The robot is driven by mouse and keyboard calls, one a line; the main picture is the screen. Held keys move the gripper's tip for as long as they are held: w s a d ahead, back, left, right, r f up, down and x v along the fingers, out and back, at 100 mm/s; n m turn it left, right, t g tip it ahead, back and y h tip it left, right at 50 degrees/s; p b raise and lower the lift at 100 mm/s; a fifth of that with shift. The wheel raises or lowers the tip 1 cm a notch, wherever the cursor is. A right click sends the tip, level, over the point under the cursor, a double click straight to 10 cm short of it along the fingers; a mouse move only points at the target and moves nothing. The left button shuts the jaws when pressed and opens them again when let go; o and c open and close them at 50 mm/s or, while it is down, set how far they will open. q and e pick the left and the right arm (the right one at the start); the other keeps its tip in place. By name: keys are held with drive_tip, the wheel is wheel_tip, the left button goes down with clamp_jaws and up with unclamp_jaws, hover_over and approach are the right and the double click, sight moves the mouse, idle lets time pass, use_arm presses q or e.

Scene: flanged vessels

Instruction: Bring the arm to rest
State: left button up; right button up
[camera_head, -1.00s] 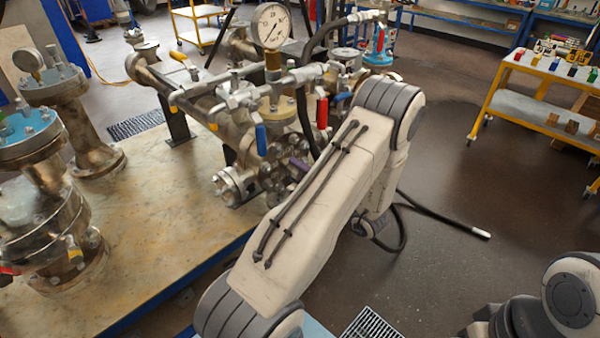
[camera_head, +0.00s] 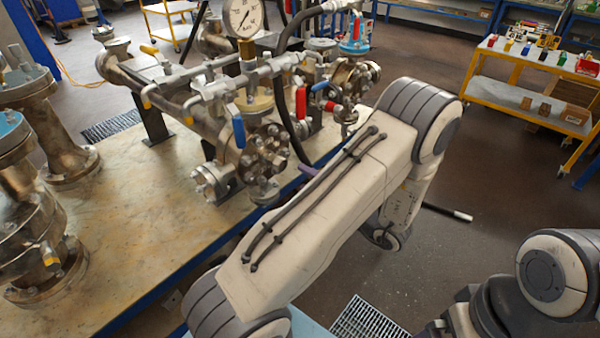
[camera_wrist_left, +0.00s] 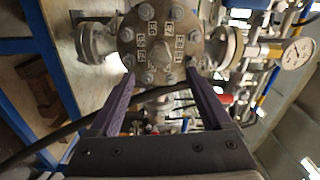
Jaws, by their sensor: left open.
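My left arm (camera_head: 320,200) stretches from the bottom of the head view toward the right, beside the bench edge. My left gripper (camera_wrist_left: 159,78) is open, and its two purple fingers show in the left wrist view with nothing clearly held between them. In the head view only a small purple piece of it (camera_head: 307,170) shows past the arm; the rest is hidden. Ahead of the fingers is a round bolted flange (camera_wrist_left: 160,40); I cannot tell whether they touch it.
A pipe assembly with valves and a pressure gauge (camera_head: 245,17) stands on the bench (camera_head: 150,215). Flanged vessels (camera_head: 35,215) stand at left. A black hose (camera_wrist_left: 60,135) crosses the wrist view. A yellow trolley (camera_head: 510,98) is at right. Open floor lies between it and my arm.

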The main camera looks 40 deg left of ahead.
use_arm(q)
drive_tip(key=w+d+f+t+h, duration=0.1)
drive_tip(key=w+d+t+h, duration=0.2)
drive_tip(key=w+t+h, duration=0.5)
drive_tip(key=w+d+h, duration=0.2)
drive_tip(key=d+h, duration=0.5)
drive_tip(key=d, duration=0.2)
drive_tip(key=s+d+r+g+h, duration=0.1)
drive_tip(key=s+g+h, duration=0.15)
drive_tip(key=s, duration=0.55)
drive_tip(key=s+d+r+g+h, duration=0.1)
drive_tip(key=s+g, duration=0.3)
drive_tip(key=s, duration=0.4)
drive_tip(key=s+d+r+m+g+p, duration=0.1)
drive_tip(key=s+d+r+m, duration=0.3)
drive_tip(key=s+d, duration=0.2)
drive_tip(key=s+d+r+m+g+p, duration=0.1)
drive_tip(key=s+d+r+m+p, duration=0.1)
drive_tip(key=s+d+r+m, duration=0.2)
drive_tip(key=s+d, duration=0.3)
drive_tip(key=s, duration=0.2)
drive_tip(key=shift+r+g, duration=0.25)
drive_tip(key=shift+g, duration=0.1)
drive_tip(key=shift+w+h, duration=0.1)
drive_tip(key=shift+h, duration=0.15)
